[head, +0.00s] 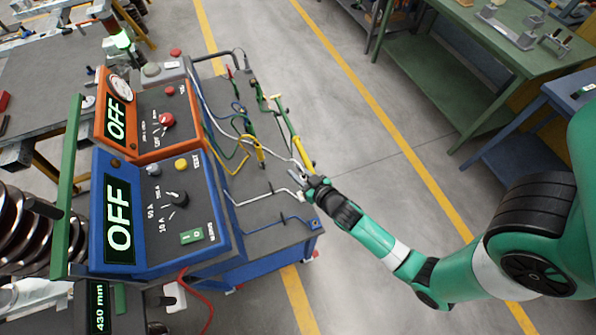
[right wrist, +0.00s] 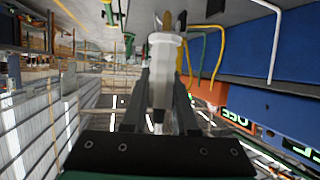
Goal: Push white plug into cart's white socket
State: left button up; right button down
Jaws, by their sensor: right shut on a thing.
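My right gripper (head: 306,184) is above the right edge of the cart (head: 262,240) in the head view. It is shut on a white plug (right wrist: 164,72), which stands between its two fingers in the right wrist view, with metal prongs at its far end. The plug is small and partly hidden by the fingers in the head view. A white bent line (head: 262,196) runs over the cart top towards the gripper; a white line (right wrist: 275,40) also shows against blue in the right wrist view. I cannot pick out the white socket. My left gripper is out of view.
A blue box (head: 160,215) and an orange box (head: 148,120), both reading OFF, stand on the cart. Yellow, green and blue cables (head: 240,140) lie beside them. A green workbench (head: 450,70) is at the upper right. The floor (head: 345,120) between is clear.

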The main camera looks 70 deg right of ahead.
jog(key=shift+f+b, duration=1.9)
jog(key=shift+f, duration=0.45)
jog(key=shift+f+b, duration=1.45)
jog(key=shift+b, duration=0.1)
jog(key=c, duration=0.6)
grip_release()
jog(key=v, duration=1.1)
jog(key=shift+s+a+r, duration=0.15)
jog(key=shift+s+r, duration=0.05)
jog(key=shift+r, duration=0.05)
